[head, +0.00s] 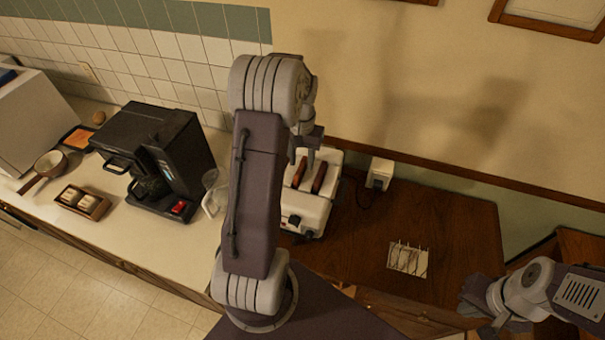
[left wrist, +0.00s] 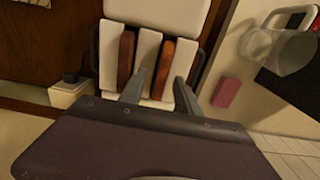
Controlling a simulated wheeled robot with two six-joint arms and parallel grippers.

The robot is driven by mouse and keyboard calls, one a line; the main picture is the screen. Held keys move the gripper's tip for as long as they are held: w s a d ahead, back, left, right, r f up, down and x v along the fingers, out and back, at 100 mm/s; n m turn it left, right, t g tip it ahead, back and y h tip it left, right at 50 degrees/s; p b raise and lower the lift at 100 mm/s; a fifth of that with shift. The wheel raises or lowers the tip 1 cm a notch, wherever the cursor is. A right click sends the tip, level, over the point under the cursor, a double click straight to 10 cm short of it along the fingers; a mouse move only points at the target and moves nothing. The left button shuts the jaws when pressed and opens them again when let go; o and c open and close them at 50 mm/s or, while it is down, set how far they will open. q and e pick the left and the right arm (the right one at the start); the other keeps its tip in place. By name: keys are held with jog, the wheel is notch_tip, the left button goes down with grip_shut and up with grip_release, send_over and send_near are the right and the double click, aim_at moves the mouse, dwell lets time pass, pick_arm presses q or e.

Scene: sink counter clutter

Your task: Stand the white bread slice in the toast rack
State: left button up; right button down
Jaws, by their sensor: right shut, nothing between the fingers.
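The toast rack (head: 408,259), a small pale base with several thin wires, sits on the brown wooden table. A white toaster (head: 307,211) stands left of it, with two reddish-brown strips in its top; I cannot tell whether these are bread or slots. The toaster also shows in the left wrist view (left wrist: 151,48). I cannot pick out a white bread slice for certain. My left gripper (head: 312,150) is above the toaster. Its fingers (left wrist: 160,88) are apart, with one brown strip between them in the picture. My right gripper (head: 476,305) is shut and empty at the lower right, away from the rack.
A black coffee maker (head: 150,150), a glass jug (head: 214,195), a pan (head: 48,163) and a small wooden tray (head: 96,208) stand on the counter to the left. A pink block (left wrist: 226,92) lies beside the toaster. Table around the rack is clear.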

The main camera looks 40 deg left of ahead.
aim_at(301, 177)
pick_arm(q)
jog(key=shift+s+a+f, duration=0.1)
jog(key=shift+s+f, duration=0.15)
jog(key=shift+f, duration=0.4)
jog(key=shift+s+f, duration=0.2)
jog(key=shift+f, duration=0.4)
jog(key=shift+w, duration=0.25)
grip_shut()
jog(key=shift+s, duration=0.1)
